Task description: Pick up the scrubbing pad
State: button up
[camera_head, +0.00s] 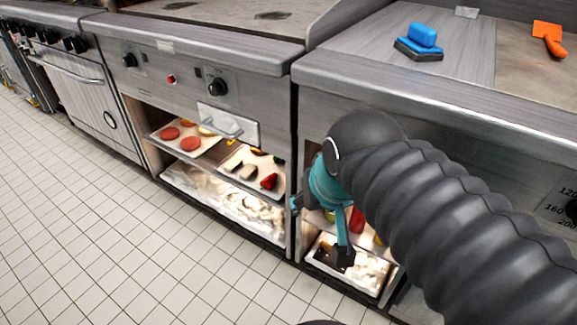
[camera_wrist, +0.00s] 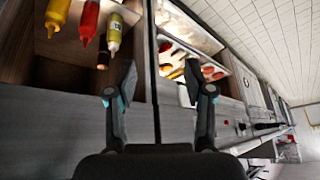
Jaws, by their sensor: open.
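The scrubbing pad (camera_head: 420,42) has a blue handle on a dark base. It lies on the steel counter at the upper right of the head view. I do not see it in the wrist view. My gripper (camera_head: 318,230) is low in front of the cabinet, below the counter edge and well apart from the pad. In the wrist view my gripper (camera_wrist: 158,85) has its two fingers spread with nothing between them.
An orange scraper (camera_head: 549,37) lies on the counter right of the pad. Lit shelves under the counter hold food trays (camera_head: 183,148). Sauce bottles (camera_wrist: 88,20) stand in a compartment in the wrist view. The tiled floor (camera_head: 90,230) is clear at left.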

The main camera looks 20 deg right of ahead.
jog(key=shift+s+a+f+n, duration=0.1)
jog(key=shift+s+f+n, duration=0.25)
jog(key=shift+f, duration=0.2)
jog(key=shift+s+a+f+n, duration=0.1)
jog(key=shift+s+f+n, duration=0.25)
jog(key=shift+f, duration=0.2)
jog(key=shift+o, duration=0.2)
